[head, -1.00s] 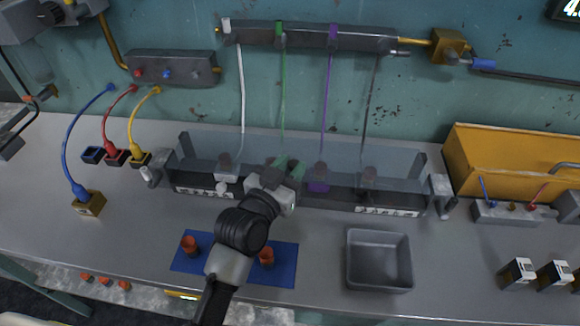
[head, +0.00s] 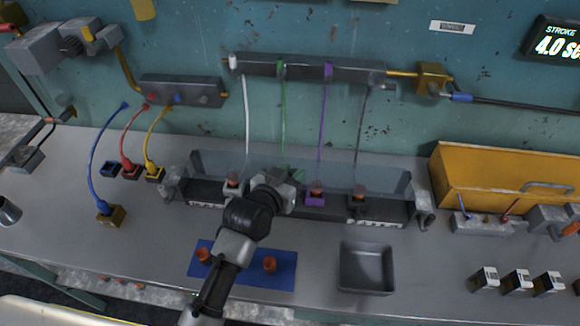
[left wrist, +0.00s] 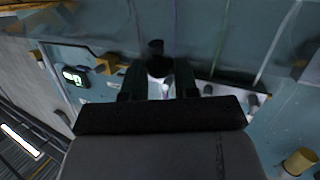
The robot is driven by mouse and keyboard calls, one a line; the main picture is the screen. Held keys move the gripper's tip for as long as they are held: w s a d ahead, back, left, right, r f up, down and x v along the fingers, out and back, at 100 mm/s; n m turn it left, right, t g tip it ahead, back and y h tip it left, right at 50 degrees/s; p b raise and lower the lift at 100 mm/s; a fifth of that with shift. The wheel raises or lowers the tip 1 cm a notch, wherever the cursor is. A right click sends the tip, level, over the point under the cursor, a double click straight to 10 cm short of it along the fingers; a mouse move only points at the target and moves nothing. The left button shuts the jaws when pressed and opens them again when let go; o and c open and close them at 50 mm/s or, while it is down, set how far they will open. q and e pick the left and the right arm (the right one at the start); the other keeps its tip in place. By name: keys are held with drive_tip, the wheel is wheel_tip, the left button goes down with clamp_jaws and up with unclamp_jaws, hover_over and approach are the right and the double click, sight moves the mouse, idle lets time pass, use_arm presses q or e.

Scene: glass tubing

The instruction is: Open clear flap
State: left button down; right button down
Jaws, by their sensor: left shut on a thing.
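The clear flap (head: 383,177) is a long see-through panel across the grey fixture at the back of the bench, between two end brackets. My left gripper (head: 288,187) is at the middle of its front edge and is shut on it; the gripped part is mostly hidden by the gripper. In the left wrist view the two dark fingers (left wrist: 158,84) stand around a small dark knob-like part and a pale patch. Orange-topped holders stand in the fixture, one with a purple base (head: 315,197). My right gripper is not in view.
A blue mat (head: 230,272) with two orange pieces and an empty grey tray (head: 366,268) lie in front of the fixture. Coloured tubes hang from a wall bar (head: 305,68) behind it. A yellow box (head: 500,182) stands at right, cabled blocks at left.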

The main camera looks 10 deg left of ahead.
use_arm(q)
drive_tip(key=shift+w+r+p, duration=0.3)
drive_tip(key=shift+w+r, duration=0.05)
drive_tip(key=shift+r, duration=0.25)
drive_tip(key=shift+w+r+p, duration=0.3)
drive_tip(key=shift+w+r, duration=0.05)
drive_tip(key=shift+r, duration=0.25)
drive_tip(key=shift+w+r+p, duration=0.6)
drive_tip(key=shift+w+p, duration=0.05)
drive_tip(key=shift+w, duration=0.1)
drive_tip(key=c, duration=1.3)
unclamp_jaws()
drive_tip(key=o, duration=0.4)
drive_tip(key=shift+w+f, duration=0.1)
drive_tip(key=shift+f, duration=0.05)
drive_tip(key=shift+f, duration=0.1)
